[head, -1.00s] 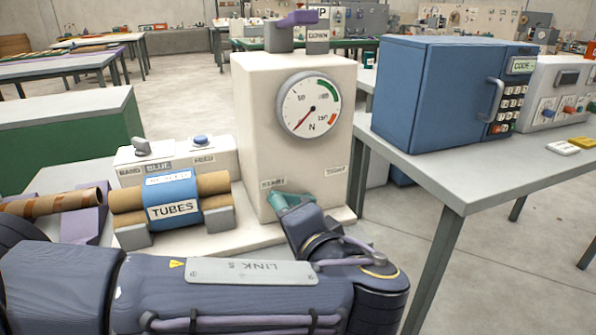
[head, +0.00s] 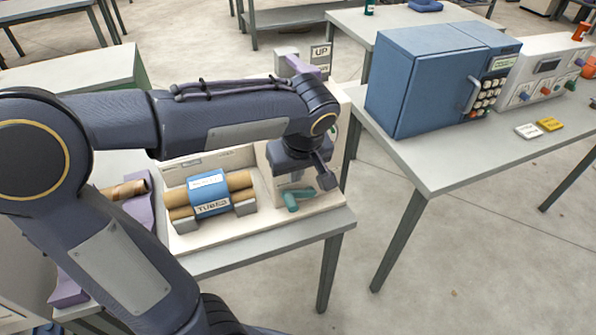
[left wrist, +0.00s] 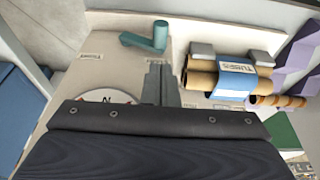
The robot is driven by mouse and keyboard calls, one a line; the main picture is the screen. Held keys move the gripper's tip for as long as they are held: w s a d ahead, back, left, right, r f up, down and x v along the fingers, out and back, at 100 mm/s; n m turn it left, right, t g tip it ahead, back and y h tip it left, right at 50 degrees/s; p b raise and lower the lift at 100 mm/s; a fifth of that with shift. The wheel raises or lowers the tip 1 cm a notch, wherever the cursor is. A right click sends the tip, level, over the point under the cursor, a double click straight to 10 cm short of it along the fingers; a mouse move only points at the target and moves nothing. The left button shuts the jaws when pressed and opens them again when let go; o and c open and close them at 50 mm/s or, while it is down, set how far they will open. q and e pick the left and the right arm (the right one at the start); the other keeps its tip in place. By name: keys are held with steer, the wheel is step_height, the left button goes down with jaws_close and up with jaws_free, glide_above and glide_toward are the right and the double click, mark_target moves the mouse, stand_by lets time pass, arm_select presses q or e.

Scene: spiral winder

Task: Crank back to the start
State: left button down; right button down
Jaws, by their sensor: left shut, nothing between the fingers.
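The white winder (head: 266,178) stands on the bench, mostly hidden behind my left arm in the head view. Its teal crank (head: 293,199) sticks out low on the front; it also shows in the left wrist view (left wrist: 146,42), between two small labels. The round dial (left wrist: 105,97) shows only in part there, cut off by my wrist. My left gripper (head: 326,178) is shut and empty. It is in front of the winder, above and to the right of the crank in the head view. In the left wrist view, its fingers (left wrist: 160,84) are apart from the crank. My right gripper is not in view.
A cradle of brown tubes with a blue TUBES label (head: 211,193) stands left of the crank. Purple blocks (head: 140,212) hold another tube further left. A blue keypad cabinet (head: 425,85) stands on the right table (head: 450,165). Open floor lies between the tables.

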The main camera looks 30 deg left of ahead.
mark_target(289, 201)
arm_select(q)
steer(key=x, duration=1)
steer(key=f+b, duration=0.1)
steer(key=b, duration=0.2)
steer(key=shift+s+a+f, duration=0.15)
steer(key=shift+f, duration=0.1)
steer(key=shift+r, duration=0.1)
